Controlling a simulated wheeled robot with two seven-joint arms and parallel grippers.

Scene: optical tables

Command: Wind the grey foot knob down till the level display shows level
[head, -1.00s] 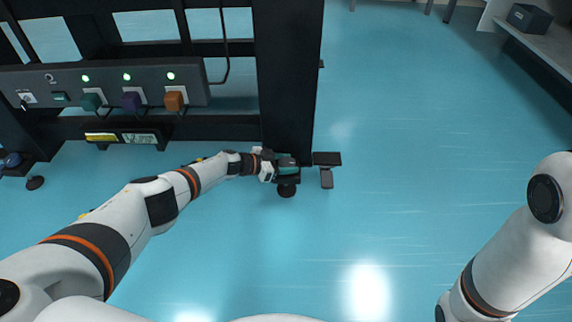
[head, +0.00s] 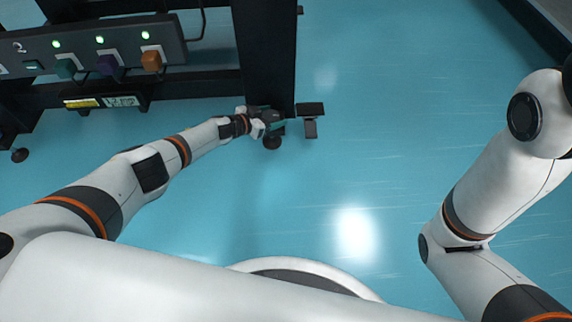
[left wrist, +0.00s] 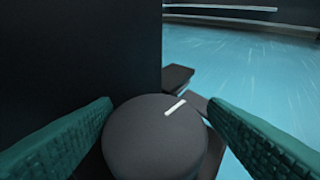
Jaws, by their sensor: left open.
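The foot knob (left wrist: 155,145) is a dark grey round knob with a white mark on its top, at the lower middle of the left wrist view. My left gripper (left wrist: 160,130) is open, with one teal finger on each side of the knob; I cannot tell whether they touch it. My right gripper is out of view.
A dark plate and block (head: 310,110) lie just right of the leg. A control panel (head: 90,47) with green lights and coloured knobs runs along the table front. Another round foot (head: 20,155) shows at the left. The blue floor to the right is clear.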

